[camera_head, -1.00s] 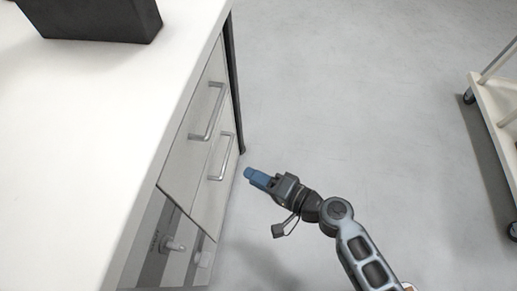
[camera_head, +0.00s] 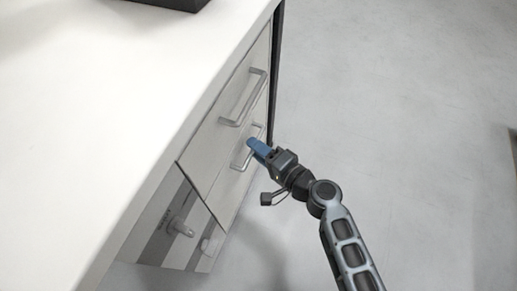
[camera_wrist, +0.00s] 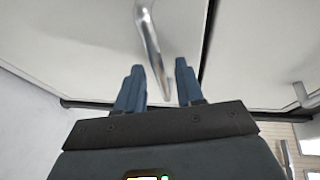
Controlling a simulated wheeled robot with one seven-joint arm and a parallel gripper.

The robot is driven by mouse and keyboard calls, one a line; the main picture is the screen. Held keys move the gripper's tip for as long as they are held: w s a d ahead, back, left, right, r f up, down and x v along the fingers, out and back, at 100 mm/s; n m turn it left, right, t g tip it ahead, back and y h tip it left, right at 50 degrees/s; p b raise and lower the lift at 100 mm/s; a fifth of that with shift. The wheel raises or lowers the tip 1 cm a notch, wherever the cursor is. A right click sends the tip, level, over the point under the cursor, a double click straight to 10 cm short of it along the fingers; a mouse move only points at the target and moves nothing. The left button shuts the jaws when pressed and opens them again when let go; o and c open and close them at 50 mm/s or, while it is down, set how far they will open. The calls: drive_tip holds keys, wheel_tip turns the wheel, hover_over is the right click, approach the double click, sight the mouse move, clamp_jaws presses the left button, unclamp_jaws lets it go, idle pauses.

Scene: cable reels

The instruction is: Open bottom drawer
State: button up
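The bottom drawer (camera_head: 228,190) is the lower of two grey fronts in the side of the white-topped cabinet, and it looks shut. Its metal bar handle (camera_head: 239,164) is partly hidden behind my blue fingers in the head view. My gripper (camera_head: 257,148) is at this handle, coming from the right. In the wrist view my gripper (camera_wrist: 159,66) has its two blue fingers apart, with a metal handle (camera_wrist: 150,42) showing between them. They do not appear closed on the bar. I cannot tell whether they touch it.
The top drawer (camera_head: 222,138) with its own handle (camera_head: 258,86) is just above and looks shut. The white worktop (camera_head: 110,110) overhangs on the left, with a dark box (camera_head: 175,3) at its far edge. Grey floor (camera_head: 420,130) to the right is clear.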

drive_tip(key=shift+c, duration=0.4)
clamp_jaws()
